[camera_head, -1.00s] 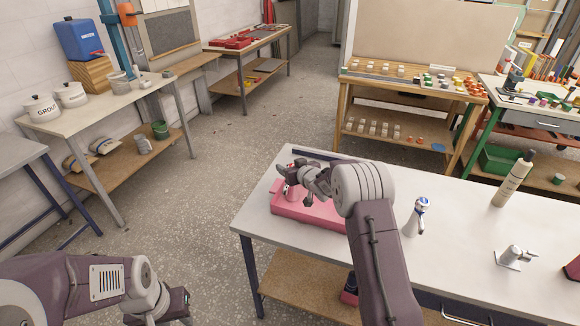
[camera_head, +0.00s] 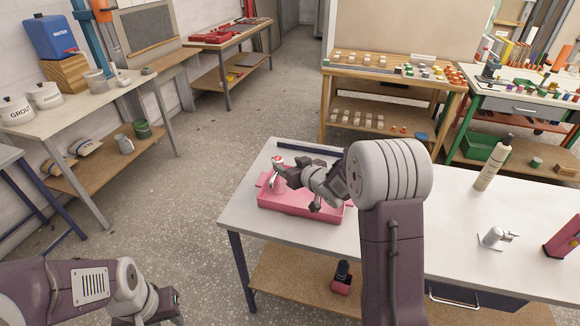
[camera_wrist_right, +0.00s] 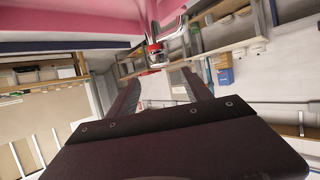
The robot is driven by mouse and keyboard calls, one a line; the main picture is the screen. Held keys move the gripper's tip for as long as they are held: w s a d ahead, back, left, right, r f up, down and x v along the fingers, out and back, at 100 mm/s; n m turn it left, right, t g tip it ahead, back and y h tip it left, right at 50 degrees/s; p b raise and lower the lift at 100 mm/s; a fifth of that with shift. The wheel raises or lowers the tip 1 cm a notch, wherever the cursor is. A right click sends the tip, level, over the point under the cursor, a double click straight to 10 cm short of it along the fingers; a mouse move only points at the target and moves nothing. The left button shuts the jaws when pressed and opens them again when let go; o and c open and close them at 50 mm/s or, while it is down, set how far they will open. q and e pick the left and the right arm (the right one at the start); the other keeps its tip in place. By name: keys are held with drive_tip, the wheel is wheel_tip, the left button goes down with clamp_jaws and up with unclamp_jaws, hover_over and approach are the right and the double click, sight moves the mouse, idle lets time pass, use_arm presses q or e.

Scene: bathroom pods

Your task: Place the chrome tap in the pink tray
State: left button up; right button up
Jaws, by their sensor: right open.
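The pink tray (camera_head: 302,206) sits on the white workbench, and its pink underside or wall fills the top of the wrist view (camera_wrist_right: 80,12). A shiny tap with a red top (camera_head: 277,178) stands in the tray's left part; its red top also shows beyond the fingers in the wrist view (camera_wrist_right: 155,52). A plain chrome tap (camera_head: 497,236) stands on the bench at the right. My right gripper (camera_head: 286,172) is over the tray, beside the red-topped tap, open and apparently empty. My left gripper (camera_head: 170,303) is low at the left, its fingers unclear.
A dark bar (camera_head: 308,148) lies behind the tray. My right arm hides the bench's middle. Other benches stand left and behind, with clear floor between.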

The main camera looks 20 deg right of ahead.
drive_tip(key=shift+s, duration=0.15)
drive_tip(key=s+a+f+g, duration=0.1)
drive_tip(key=s+f+g, duration=0.2)
drive_tip(key=s, duration=0.7)
drive_tip(key=s+a+f+m+g+h, duration=0.1)
drive_tip(key=s+f+g, duration=0.3)
drive_tip(key=s, duration=0.6)
drive_tip(key=s+a+f+m+g+h, duration=0.1)
drive_tip(key=s+f+g, duration=0.2)
drive_tip(key=s, duration=0.8)
drive_tip(key=shift+f+g, duration=0.2)
drive_tip(key=shift+g, duration=0.9)
drive_tip(key=shift+s, duration=0.15)
